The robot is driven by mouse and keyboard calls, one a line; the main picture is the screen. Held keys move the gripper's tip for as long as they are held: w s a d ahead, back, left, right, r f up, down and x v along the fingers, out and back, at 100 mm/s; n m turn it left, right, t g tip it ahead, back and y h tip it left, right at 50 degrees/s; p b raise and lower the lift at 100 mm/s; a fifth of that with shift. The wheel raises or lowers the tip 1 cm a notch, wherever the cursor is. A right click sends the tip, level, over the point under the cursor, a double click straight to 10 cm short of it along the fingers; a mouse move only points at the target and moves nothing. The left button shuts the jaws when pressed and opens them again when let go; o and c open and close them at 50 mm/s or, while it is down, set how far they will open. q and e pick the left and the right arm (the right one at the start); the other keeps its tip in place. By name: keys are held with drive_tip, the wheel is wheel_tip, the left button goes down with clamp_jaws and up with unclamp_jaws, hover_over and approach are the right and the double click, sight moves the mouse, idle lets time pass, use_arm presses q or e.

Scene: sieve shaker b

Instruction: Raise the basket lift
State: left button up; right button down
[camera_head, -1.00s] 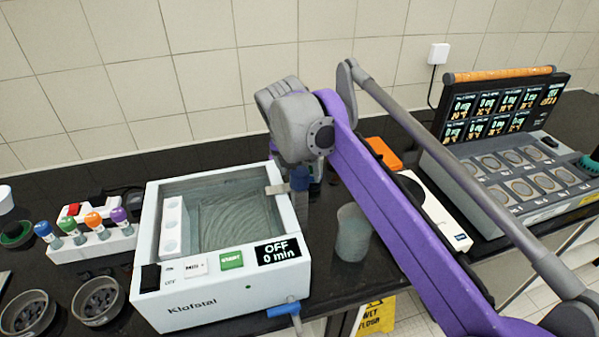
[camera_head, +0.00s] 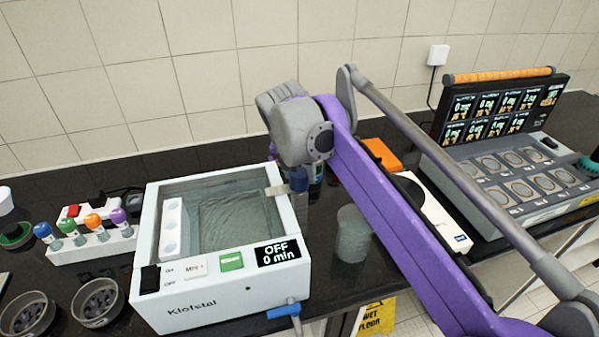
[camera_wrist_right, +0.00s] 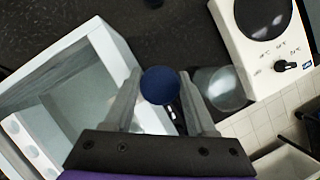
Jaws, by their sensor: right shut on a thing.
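The white water bath (camera_head: 290,240) stands on the dark bench with clear water and a darker basket-like shape (camera_head: 230,220) in it. A metal bracket (camera_head: 277,190) crosses its right rim. A dark blue knob (camera_head: 298,180) sits just outside that rim, below my right wrist. In the right wrist view the round blue knob (camera_wrist_right: 160,86) lies between the fingers of my right gripper (camera_wrist_right: 160,95), which is shut on it. In the head view the fingers are largely hidden by my arm. My left gripper is not in view.
A blue tap lever (camera_head: 284,310) sticks out at the bath's front right. A clear beaker (camera_head: 353,235) stands right of the bath; a white hotplate (camera_head: 440,215) and a grey heating block (camera_head: 510,180) stand further right. Colour-topped bottles (camera_head: 92,222) and sieves (camera_head: 97,300) stand left.

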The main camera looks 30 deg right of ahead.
wheel_tip(320, 180, up, 9)
drive_tip(key=p, duration=0.5)
drive_tip(key=shift+w+r+p, duration=0.1)
drive_tip(key=shift+r+p, duration=0.05)
drive_tip(key=shift+p, duration=0.15)
drive_tip(key=shift+d, duration=0.1)
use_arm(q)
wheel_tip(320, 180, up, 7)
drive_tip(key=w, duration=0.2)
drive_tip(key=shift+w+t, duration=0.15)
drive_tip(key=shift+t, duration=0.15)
use_arm(e)
drive_tip(key=shift+c, duration=1.1)
unclamp_jaws()
drive_tip(key=shift+f, duration=0.2)
drive_tip(key=shift+r, duration=0.1)
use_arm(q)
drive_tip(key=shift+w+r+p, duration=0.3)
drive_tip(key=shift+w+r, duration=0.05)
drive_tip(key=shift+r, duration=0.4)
use_arm(e)
drive_tip(key=v, duration=1)
drive_tip(key=shift+s+a+r, duration=0.2)
drive_tip(key=shift+a+r, duration=0.05)
drive_tip(key=shift+a, duration=0.05)
